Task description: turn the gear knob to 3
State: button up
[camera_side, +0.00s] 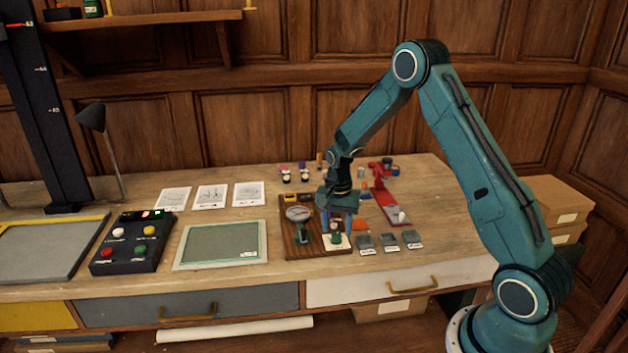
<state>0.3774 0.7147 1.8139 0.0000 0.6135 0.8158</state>
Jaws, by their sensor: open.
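A brown wooden board (291,247) lies on the desk and bears a round gauge (298,213), a dark green knob (302,235) and a pale plate (342,248) with a small dark knob (335,239) on it. The knob on the pale plate seems to be the gear knob; its numbers and setting are too small to read. My gripper (337,221) points down just above this knob, with its fingers open. I cannot tell whether the fingers reach around the knob.
Several grey blocks (389,242) with labels lie just right of the board. The right end of the desk is clear.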

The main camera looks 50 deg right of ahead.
aim_at(336, 235)
notch_tip(336, 235, up, 12)
dwell(0.5)
jog(key=shift+r, duration=0.1)
jog(key=s+a+r+n+t, duration=0.3)
jog(key=s+a+r+n, duration=0.4)
jog(key=s+a+r, duration=0.5)
jog(key=s+a+r+n+t, duration=0.1)
jog(key=s+a+n, duration=0.1)
jog(key=s, duration=0.4)
jog(key=s+a+r+n+t, duration=0.1)
jog(key=s+a+n, duration=0.2)
jog(key=s, duration=0.4)
jog(key=shift+s+r+n+t, duration=0.2)
jog(key=shift+s+n+t, duration=0.1)
jog(key=shift+n, duration=0.5)
